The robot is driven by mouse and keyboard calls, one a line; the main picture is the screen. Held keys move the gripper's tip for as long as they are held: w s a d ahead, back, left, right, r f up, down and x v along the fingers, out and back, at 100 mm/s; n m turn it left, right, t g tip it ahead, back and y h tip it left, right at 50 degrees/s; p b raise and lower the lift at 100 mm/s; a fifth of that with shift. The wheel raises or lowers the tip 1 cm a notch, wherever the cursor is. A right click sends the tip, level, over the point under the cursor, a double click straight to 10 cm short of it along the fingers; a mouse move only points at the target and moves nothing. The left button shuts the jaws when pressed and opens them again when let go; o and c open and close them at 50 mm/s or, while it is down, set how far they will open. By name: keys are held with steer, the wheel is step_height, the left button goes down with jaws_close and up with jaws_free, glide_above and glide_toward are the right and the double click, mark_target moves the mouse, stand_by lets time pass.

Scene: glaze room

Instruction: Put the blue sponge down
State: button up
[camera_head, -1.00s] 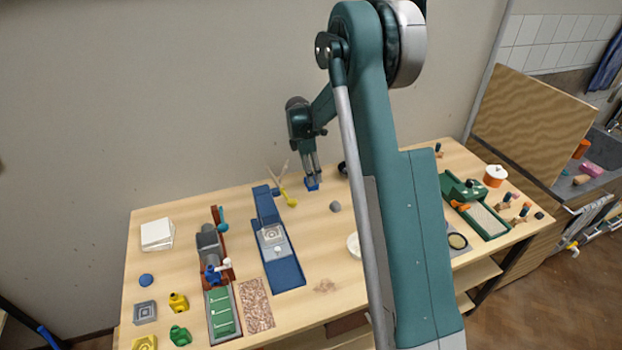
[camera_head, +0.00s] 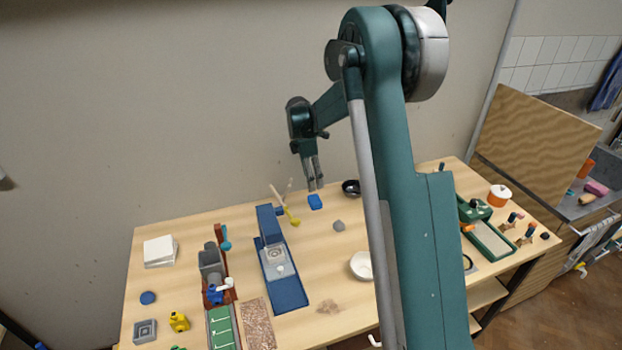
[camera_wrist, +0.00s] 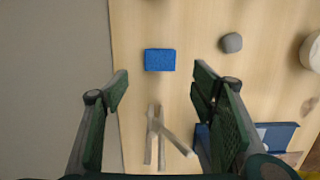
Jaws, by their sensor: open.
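The blue sponge (camera_head: 315,202) lies flat on the wooden table toward its back edge. It also shows in the wrist view (camera_wrist: 160,60), whole and uncovered, beyond my fingertips. My gripper (camera_head: 314,186) is above the sponge in the head view, apart from it.
A holder with wooden tools (camera_head: 281,207) stands left of the sponge, beside a blue device (camera_head: 285,288). A grey lump (camera_head: 339,225) and a black bowl (camera_head: 351,187) are to the right. Bare table (camera_head: 325,260) lies in front.

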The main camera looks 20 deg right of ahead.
steer(key=shift+r, duration=0.1)
steer(key=s+a+r+m+t, duration=0.2)
steer(key=s+a+r+m, duration=0.2)
steer(key=s+r, duration=0.7)
steer(key=s+a+r+m+t, duration=0.1)
steer(key=s+a+r+m, duration=0.3)
steer(key=s+r, duration=0.7)
steer(key=s+a+f+m+t+y, duration=0.1)
steer(key=s+m, duration=0.4)
steer(key=s, duration=0.8)
steer(key=s+a+f+m+t, duration=0.3)
steer(key=s+m, duration=0.2)
steer(key=s, duration=0.9)
steer(key=shift+a+f+y, duration=0.15)
steer(key=shift+y, duration=0.25)
steer(key=shift+s, duration=0.1)
